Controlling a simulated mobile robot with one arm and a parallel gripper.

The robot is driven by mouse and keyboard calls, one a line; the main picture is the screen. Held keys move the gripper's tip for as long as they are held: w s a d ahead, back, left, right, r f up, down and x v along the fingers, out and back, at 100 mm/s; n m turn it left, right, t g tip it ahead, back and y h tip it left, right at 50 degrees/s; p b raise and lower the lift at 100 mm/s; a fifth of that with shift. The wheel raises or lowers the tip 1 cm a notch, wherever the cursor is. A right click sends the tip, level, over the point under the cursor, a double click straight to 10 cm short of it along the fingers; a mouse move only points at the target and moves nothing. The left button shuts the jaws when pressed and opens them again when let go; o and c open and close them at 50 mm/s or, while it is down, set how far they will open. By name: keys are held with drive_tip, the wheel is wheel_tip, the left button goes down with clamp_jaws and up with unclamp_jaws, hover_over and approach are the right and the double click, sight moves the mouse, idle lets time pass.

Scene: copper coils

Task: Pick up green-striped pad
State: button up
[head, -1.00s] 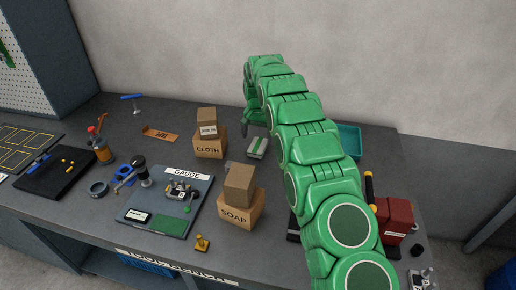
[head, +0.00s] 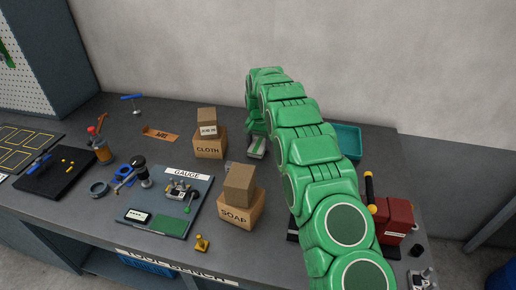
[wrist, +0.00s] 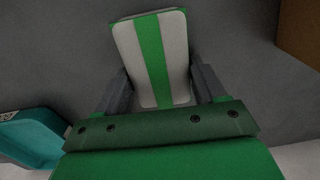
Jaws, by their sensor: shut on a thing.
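The green-striped pad (wrist: 151,52) is a pale grey block with a green stripe along its middle. In the wrist view it sits between the two fingers of my gripper (wrist: 160,88), which are shut on its sides. In the head view the pad (head: 256,148) shows at the lower end of my green arm, to the right of the cloth box. My arm hides part of it there, and the gripper's fingers are mostly hidden. I cannot tell whether the pad is touching the bench.
The cloth box (head: 209,146) with a small box on top stands left of the pad. The soap box (head: 239,213) stands nearer. A teal tray (head: 349,141) lies right, behind my arm; it also shows in the wrist view (wrist: 32,139). A red box (head: 397,218) is at the right.

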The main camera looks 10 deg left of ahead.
sight(259, 145)
drive_tip(key=shift+r, duration=0.1)
drive_tip(key=shift+r, duration=1.4)
drive_tip(key=shift+s+d+r, duration=0.2)
drive_tip(key=shift+s+r, duration=0.25)
drive_tip(key=shift+r, duration=0.3)
drive_tip(key=s+r, duration=0.1)
drive_tip(key=s+d+r, duration=0.1)
drive_tip(key=r, duration=0.1)
drive_tip(key=s+r, duration=0.1)
drive_tip(key=shift+s+d+r, duration=0.35)
drive_tip(key=shift+r, duration=0.05)
drive_tip(key=s+d+r, duration=0.3)
drive_tip(key=s, duration=0.5)
drive_tip(key=shift+d+r, duration=0.3)
drive_tip(key=shift+r, duration=0.05)
